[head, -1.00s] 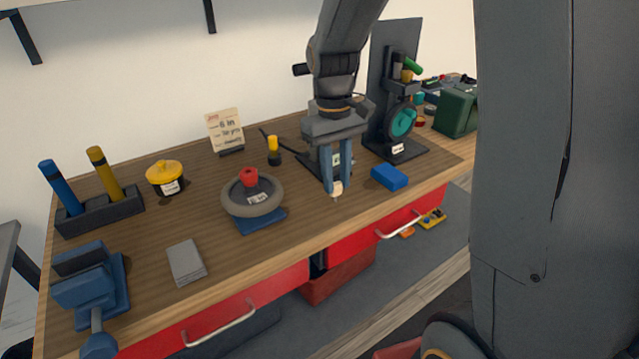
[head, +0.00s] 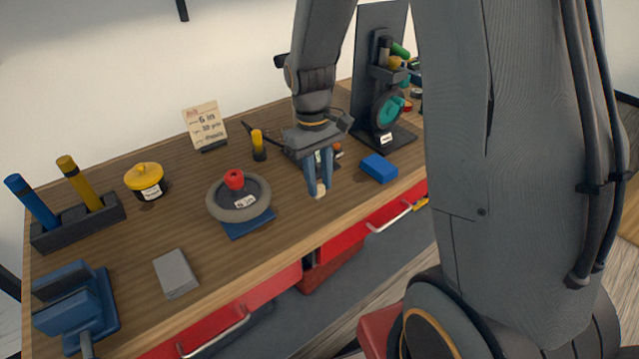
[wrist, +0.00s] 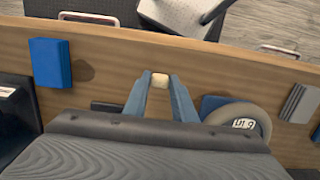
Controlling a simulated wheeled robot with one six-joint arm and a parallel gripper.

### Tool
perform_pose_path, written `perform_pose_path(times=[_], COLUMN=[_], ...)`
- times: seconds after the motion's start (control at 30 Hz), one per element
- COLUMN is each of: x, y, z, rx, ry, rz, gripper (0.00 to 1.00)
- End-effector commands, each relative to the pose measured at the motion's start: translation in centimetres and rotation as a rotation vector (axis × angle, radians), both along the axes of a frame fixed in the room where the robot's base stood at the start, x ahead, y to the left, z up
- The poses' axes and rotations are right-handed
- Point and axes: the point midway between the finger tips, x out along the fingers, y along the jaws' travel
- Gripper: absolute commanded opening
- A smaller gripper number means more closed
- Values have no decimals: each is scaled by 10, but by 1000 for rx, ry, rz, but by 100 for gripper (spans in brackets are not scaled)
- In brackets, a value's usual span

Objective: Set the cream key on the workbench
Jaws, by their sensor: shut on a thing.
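The cream key (head: 320,189) is a small pale piece between my fingertips, low over the workbench (head: 290,219) near its front edge. It also shows in the wrist view (wrist: 159,80), pinched between two blue-grey fingers. My gripper (head: 319,186) is shut on it and points down. In the head view it hangs between the grey tire and the blue block. I cannot tell whether the key touches the wood. Most of the key is hidden by the fingers.
A blue block (head: 379,168) lies right of my gripper. A grey tire (head: 238,207) on a blue pad stands left, with a grey block (head: 175,273) and a blue vise (head: 75,308) farther left. A machine (head: 388,110) stands behind. Bare wood lies between tire and blue block.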

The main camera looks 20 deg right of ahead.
Motion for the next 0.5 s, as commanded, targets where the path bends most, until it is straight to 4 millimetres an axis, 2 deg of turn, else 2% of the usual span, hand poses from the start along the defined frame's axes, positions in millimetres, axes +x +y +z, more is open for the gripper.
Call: perform_pose_path(times=[0.13, 0.5], x=[-1, 0], y=[0, 0], z=[-14, -17], rx=[-1, 0], ry=[2, 0], rz=[0, 0], gripper=[3, 3])
